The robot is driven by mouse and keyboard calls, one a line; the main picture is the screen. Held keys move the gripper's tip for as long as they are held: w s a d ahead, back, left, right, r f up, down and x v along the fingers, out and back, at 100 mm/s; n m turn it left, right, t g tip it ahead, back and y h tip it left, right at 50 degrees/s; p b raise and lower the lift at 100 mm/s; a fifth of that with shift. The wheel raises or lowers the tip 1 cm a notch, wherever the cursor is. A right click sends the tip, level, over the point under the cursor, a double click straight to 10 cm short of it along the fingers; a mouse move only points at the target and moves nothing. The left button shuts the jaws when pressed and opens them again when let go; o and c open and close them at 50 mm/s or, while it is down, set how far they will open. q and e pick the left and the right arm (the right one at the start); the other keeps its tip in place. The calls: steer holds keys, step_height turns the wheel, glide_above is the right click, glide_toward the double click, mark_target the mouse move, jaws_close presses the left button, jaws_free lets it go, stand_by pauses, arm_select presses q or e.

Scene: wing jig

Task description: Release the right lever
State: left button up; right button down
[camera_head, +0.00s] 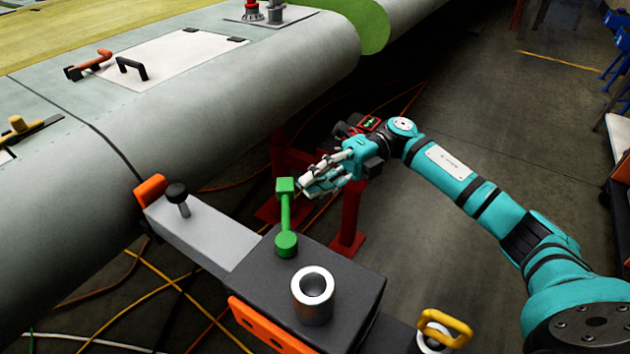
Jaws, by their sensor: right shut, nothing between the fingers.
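A green lever (286,212) stands on the dark block (343,283) of the jig, with a round green base and a square green head. My right gripper (303,189) is at the end of the teal arm that comes in from the right. It is shut and empty. Its fingertips point left and lie close to the right side of the lever's head; I cannot tell whether they touch it. My left gripper is not in view.
The grey wing (250,80) fills the upper left, with a hatch panel (165,60) and handles on it. A grey clamp arm (205,232) with a black knob reaches toward the wing. A metal bushing (313,300) and a yellow handle (445,322) are nearby. Cables lie on the floor.

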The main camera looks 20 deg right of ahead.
steer(key=v, duration=1.2)
stand_by(0.6)
